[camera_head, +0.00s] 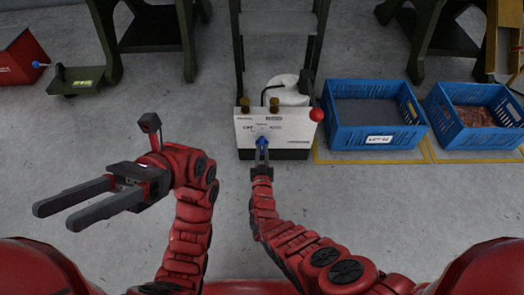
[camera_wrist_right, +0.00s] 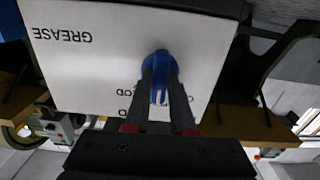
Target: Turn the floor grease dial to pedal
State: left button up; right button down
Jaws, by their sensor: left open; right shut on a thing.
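The blue dial (camera_head: 262,143) is on the front of a white panel (camera_head: 299,124) on a floor unit in the head view. My right gripper (camera_head: 261,158) is shut on the dial. In the right wrist view the fingers of the right gripper (camera_wrist_right: 166,92) close around the blue dial (camera_wrist_right: 157,66), and the white panel (camera_wrist_right: 105,58) shows the word GREASE upside down. Other lettering by the dial is partly hidden by the fingers. Which label the dial points to cannot be told. My left gripper (camera_head: 54,215) is open and empty, off to the left above the floor.
A red ball knob (camera_head: 317,114) sticks out at the panel's right. Right of it stand a blue crate (camera_head: 346,141) and another blue crate (camera_head: 451,148) with copper-coloured contents. A low green-topped stand (camera_head: 73,89) and a red box (camera_head: 20,62) are at left. Floor between is clear.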

dwell(0.8)
jog(key=c, duration=0.8)
grip_release()
jog(key=shift+o, duration=0.2)
